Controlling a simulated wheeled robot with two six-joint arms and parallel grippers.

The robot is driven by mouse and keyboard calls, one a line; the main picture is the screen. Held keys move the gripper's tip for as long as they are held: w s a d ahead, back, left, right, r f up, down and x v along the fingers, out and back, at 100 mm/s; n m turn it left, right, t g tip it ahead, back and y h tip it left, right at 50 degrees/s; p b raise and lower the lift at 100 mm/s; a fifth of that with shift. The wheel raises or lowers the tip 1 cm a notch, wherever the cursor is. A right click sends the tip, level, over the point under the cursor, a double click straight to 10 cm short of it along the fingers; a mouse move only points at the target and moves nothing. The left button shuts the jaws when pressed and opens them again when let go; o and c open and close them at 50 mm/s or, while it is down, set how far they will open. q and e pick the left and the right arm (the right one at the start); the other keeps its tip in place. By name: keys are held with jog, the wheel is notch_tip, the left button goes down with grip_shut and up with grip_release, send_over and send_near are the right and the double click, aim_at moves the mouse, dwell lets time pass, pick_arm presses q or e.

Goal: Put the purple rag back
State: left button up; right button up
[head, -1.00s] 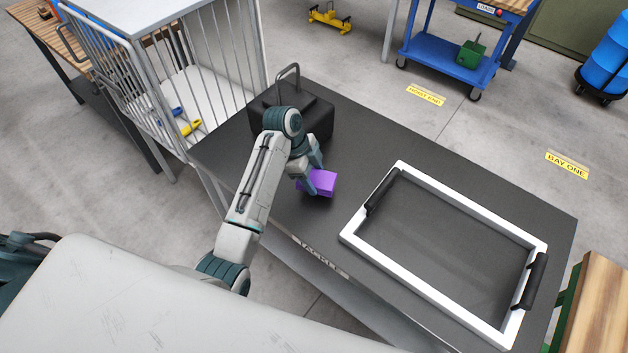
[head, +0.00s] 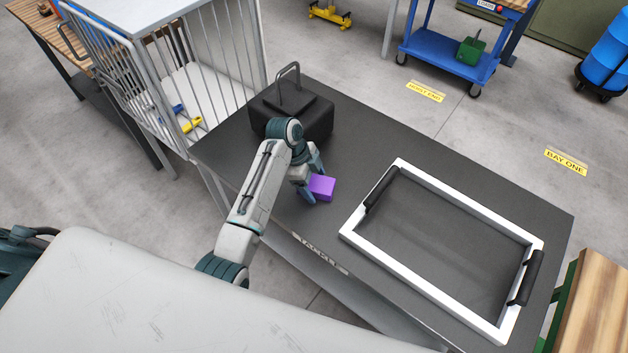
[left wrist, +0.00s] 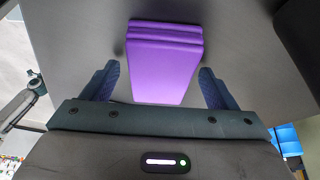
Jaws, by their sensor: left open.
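The purple rag (head: 322,187), a folded block, rests on the dark table top (head: 400,150). My left gripper (head: 310,190) is at the rag, with its fingers low beside it. In the left wrist view the rag (left wrist: 165,60) lies between the two open fingers of my left gripper (left wrist: 160,85), with a gap on each side. The rag's near end reaches down between the fingers. My right gripper is not in view.
A black box with a handle (head: 308,118) stands behind my left gripper. A white-framed tray with black handles (head: 440,288) lies to the right on the table. A barred cage cart (head: 225,50) stands at the back left. Table between rag and tray is clear.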

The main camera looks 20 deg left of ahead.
pick_arm(q)
jog(key=shift+a+r, duration=0.15)
jog(key=shift+r, duration=0.25)
jog(key=b+v, duration=0.3)
jog(key=v, duration=0.5)
jog(key=shift+a+r, duration=0.2)
jog(key=shift+r, duration=0.05)
jog(key=shift+p+v, duration=1.1)
jog(key=shift+v, duration=0.3)
